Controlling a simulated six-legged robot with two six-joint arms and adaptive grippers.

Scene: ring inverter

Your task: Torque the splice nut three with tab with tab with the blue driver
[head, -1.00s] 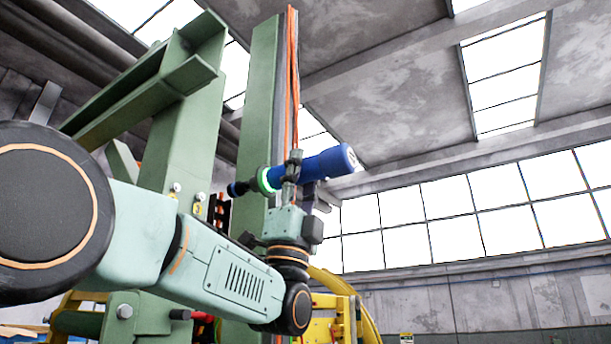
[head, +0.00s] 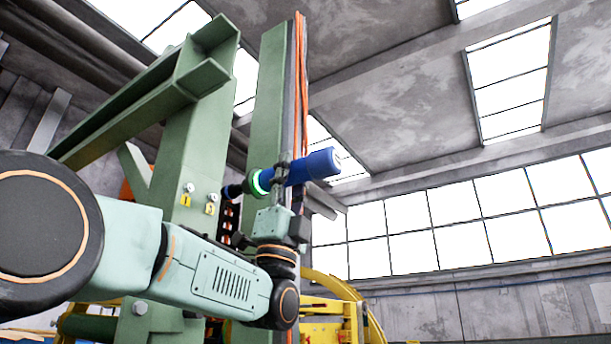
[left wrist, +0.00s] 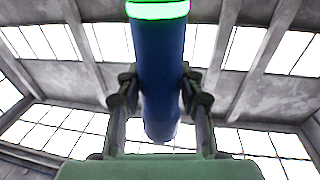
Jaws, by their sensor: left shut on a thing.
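The blue driver (head: 313,167) is held nearly level in the head view, with a lit green ring and a dark nose at its left end. My left gripper (head: 282,172) is shut around its body just behind the ring. In the left wrist view the driver (left wrist: 158,80) lies between the two fingers, green ring at the top. Two silver nuts with yellow tags, a left one (head: 189,187) and a right one (head: 212,196), sit on the green column. The driver's nose is close to the right of them in the picture; contact cannot be told. Nut three cannot be picked out.
A green steel frame (head: 190,140) with a projecting beam stands at the left. A tall green post (head: 268,110) with orange cables (head: 300,80) rises behind the driver. Yellow metalwork (head: 325,325) is below. The space to the right is open up to the wall.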

